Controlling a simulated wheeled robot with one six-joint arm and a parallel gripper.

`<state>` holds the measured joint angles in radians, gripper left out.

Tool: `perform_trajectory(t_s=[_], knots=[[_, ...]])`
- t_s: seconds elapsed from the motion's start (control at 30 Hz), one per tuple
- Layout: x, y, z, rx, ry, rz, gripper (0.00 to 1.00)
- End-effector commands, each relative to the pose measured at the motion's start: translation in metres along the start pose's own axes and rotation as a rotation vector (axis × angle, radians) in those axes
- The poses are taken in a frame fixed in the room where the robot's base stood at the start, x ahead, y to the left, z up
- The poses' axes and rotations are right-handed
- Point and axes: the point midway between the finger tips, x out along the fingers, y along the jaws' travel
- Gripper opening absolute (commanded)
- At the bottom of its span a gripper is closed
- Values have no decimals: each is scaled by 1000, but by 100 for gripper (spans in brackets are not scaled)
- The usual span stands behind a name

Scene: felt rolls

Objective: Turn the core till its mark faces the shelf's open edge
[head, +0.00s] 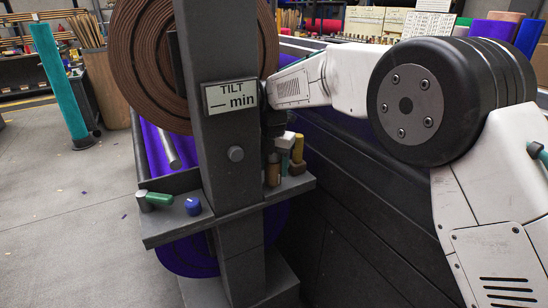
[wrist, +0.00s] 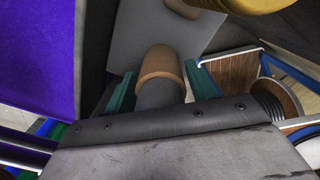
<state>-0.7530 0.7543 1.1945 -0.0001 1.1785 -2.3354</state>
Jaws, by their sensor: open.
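An upright piece, brown below and dark grey above, that seems to be the core (head: 273,172) stands on the right part of the small grey shelf (head: 168,224). In the wrist view a tan and grey cylinder (wrist: 159,63), seemingly the same piece, lies between the teal fingers of my gripper (wrist: 160,72). The fingers are open, one on each side, with a gap at least on the left. I cannot tell whether the right finger touches it. No mark shows on it.
A yellow piece (head: 298,148) and a brown block (head: 297,168) crowd the core's right side. A green cylinder (head: 160,198) and a blue one (head: 193,206) lie on the shelf's left part. A large brown felt roll (head: 140,60) hangs behind the post. Purple felt (wrist: 35,60) is left of my gripper.

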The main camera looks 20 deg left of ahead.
Motion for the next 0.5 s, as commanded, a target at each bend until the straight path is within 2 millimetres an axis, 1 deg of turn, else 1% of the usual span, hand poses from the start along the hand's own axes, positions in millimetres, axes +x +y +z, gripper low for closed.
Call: perform_trajectory(t_s=[0.03, 0.07, 0.1, 0.2, 0.37, 0.5], knots=[[15, -4, -4, 0, 18, -19, 56], [15, -4, -4, 0, 18, -19, 51], [15, -4, -4, 0, 18, -19, 40], [15, -3, -4, 0, 18, -18, 14], [15, -3, -4, 6, 19, -17, 14], [15, -3, -4, 103, 18, -18, 14]])
